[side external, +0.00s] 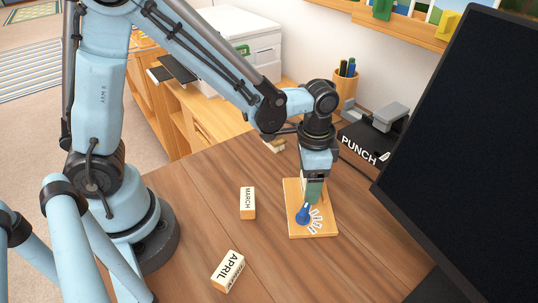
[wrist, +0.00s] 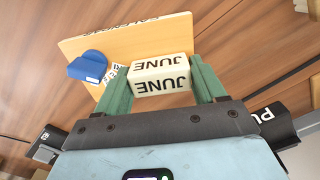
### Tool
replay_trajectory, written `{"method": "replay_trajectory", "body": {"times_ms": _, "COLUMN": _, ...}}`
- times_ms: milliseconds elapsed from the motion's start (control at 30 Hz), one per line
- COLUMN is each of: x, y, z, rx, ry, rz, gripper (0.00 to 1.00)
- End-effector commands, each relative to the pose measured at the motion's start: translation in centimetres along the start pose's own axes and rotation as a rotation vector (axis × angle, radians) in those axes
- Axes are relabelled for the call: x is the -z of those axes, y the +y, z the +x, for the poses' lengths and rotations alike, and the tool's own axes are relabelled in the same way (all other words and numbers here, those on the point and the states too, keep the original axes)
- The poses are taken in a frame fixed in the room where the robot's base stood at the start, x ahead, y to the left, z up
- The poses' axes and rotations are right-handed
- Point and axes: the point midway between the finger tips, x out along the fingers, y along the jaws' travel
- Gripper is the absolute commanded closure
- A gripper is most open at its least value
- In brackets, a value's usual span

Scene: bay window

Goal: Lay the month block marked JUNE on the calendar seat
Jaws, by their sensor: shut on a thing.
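My gripper (side external: 314,197) points down over the wooden calendar board (side external: 297,230). In the wrist view its green fingers (wrist: 160,76) are shut on the cream block marked JUNE (wrist: 162,68), one finger at each end. The lettering reads upside down there. In the side view the fingers hide the JUNE block. The wrist view shows the board (wrist: 90,46) beyond the block, with part of its lettering at the far edge. A blue piece (side external: 303,213) stands on the board beside the fingers, also in the wrist view (wrist: 88,67). I cannot tell whether the block touches the board.
The MARCH block (side external: 248,203) and APRIL block (side external: 228,272) lie on the wooden table left of the board. A black PUNCH box (side external: 365,148) and a pen cup (side external: 345,88) stand behind. A large dark monitor (side external: 475,130) fills the right. Table between APRIL and the board is clear.

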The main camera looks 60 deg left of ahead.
Motion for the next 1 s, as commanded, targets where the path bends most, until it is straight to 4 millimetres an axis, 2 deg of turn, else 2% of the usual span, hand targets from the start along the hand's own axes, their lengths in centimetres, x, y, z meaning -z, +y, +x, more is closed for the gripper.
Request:
{"method": "replay_trajectory", "body": {"times_ms": 233, "x": 0.0, "y": 0.0, "z": 0.2, "rx": 0.000, "ry": 0.000, "rz": 0.000, "gripper": 0.60}}
{"method": "replay_trajectory", "body": {"times_ms": 267, "x": 0.0, "y": 0.0, "z": 0.2, "rx": 0.000, "ry": 0.000, "rz": 0.000, "gripper": 0.27}}
{"method": "replay_trajectory", "body": {"times_ms": 433, "x": 0.0, "y": 0.0, "z": 0.2, "rx": 0.000, "ry": 0.000, "rz": 0.000, "gripper": 0.01}}
{"method": "replay_trajectory", "body": {"times_ms": 767, "x": 0.0, "y": 0.1, "z": 0.1, "rx": -0.001, "ry": 0.000, "rz": 0.001, "gripper": 0.01}}
{"method": "replay_trajectory", "body": {"times_ms": 1000, "x": 0.0, "y": 0.0, "z": -1.2, "rx": -0.001, "ry": 0.000, "rz": 0.001, "gripper": 0.01}}
